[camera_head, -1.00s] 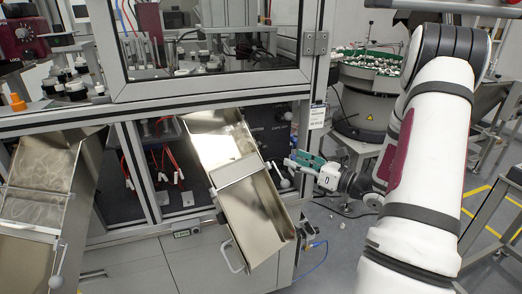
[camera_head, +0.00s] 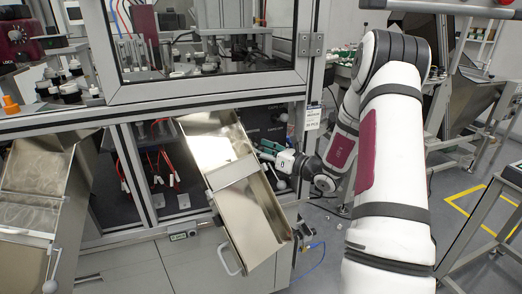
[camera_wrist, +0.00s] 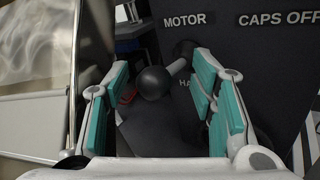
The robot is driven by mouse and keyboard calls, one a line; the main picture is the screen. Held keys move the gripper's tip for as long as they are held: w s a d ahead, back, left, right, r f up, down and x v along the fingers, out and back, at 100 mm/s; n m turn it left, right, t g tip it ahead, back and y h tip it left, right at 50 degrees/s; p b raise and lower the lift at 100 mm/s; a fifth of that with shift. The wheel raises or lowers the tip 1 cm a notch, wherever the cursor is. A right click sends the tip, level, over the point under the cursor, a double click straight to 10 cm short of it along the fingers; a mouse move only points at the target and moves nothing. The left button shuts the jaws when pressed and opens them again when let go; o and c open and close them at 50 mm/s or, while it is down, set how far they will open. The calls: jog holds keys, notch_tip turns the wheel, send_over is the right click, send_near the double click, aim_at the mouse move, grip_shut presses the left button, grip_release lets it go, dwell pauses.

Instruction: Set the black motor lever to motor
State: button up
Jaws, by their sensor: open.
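In the wrist view the black lever shows as a black ball knob (camera_wrist: 155,83) on a short light rod, which runs up and right to a darker round part at the panel. The label MOTOR (camera_wrist: 185,21) is above it. A lower label starting HA is partly hidden by my gripper. My gripper (camera_wrist: 160,72) is open, with its teal pads on either side of the knob's area. I cannot tell how far the knob reaches between the pads. In the head view my gripper (camera_head: 270,152) is beside the dark panel, right of the metal chute.
The metal chute (camera_head: 247,210) stands close left of my gripper. The cell's aluminium post (camera_head: 311,80) and a hanging white tag (camera_head: 313,117) are near my arm on the right. A label CAPS OFF (camera_wrist: 280,19) is right of MOTOR. Open floor (camera_head: 455,185) lies to the right.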

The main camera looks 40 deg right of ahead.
grip_shut()
jog(key=shift+r, duration=0.1)
jog(key=r+m+g+p, duration=0.1)
jog(key=p, duration=0.2)
jog(key=shift+r+g, duration=0.2)
jog(key=shift+g, duration=0.2)
jog(key=shift+w+r+m+g+p, duration=0.15)
jog(key=shift+r+m+g+p, duration=0.2)
jog(key=shift+g+p, duration=0.6)
jog(key=shift+w+d+f+h+p, duration=0.1)
jog(key=shift+d+h+p, duration=0.05)
jog(key=shift+h+p, duration=0.15)
